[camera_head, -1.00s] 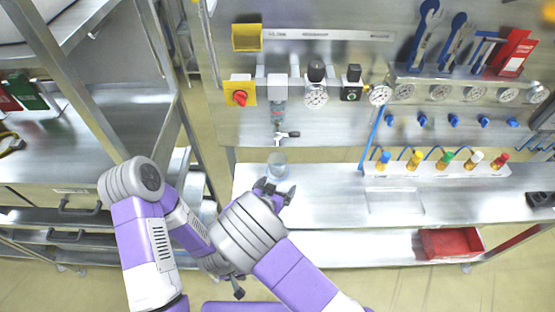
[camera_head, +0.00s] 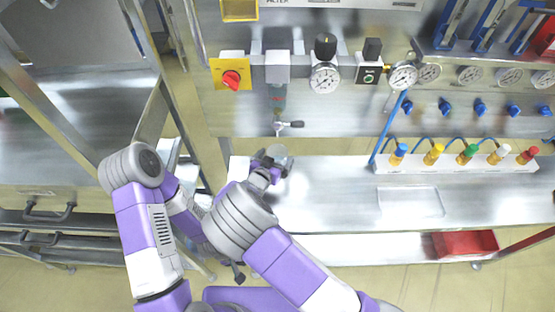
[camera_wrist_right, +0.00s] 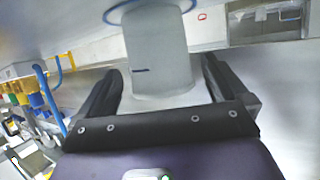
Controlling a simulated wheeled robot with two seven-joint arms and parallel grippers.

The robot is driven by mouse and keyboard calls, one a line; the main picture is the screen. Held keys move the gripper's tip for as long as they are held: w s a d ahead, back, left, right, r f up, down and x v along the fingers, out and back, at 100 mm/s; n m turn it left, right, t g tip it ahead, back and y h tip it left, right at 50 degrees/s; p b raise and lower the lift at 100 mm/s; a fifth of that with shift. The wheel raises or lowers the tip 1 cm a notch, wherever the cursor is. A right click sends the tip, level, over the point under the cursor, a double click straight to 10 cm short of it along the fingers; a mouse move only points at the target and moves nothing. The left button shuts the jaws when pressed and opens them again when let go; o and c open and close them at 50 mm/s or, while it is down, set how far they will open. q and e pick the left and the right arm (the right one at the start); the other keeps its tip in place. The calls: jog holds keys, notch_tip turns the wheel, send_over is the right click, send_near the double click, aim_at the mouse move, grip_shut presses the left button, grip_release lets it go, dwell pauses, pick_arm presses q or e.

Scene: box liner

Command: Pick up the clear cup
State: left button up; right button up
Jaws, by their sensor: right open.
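The clear cup (camera_head: 279,152) stands on the metal bench top below the tap, at the bench's left part. In the right wrist view the cup (camera_wrist_right: 157,50) is upright, pale and see-through, with a blue rim and a small dark mark. My right gripper (camera_head: 271,166) is at the cup and partly hides it in the head view. In the wrist view its two black fingers (camera_wrist_right: 162,68) are open, one on each side of the cup, with gaps visible. My left gripper (camera_head: 238,273) hangs low, away from the bench, mostly hidden by my right arm.
A tap (camera_head: 284,125) is above and behind the cup. Gauges and a red knob (camera_head: 231,79) are on the panel behind. A row of colored valves (camera_head: 455,165) and a red bin (camera_head: 465,243) are to the right. The bench (camera_head: 330,200) right of the cup is clear.

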jog(key=x, duration=0.2)
jog(key=shift+w+d+f, duration=0.1)
jog(key=shift+w, duration=0.15)
jog(key=c, duration=1.1)
jog(key=shift+o, duration=0.2)
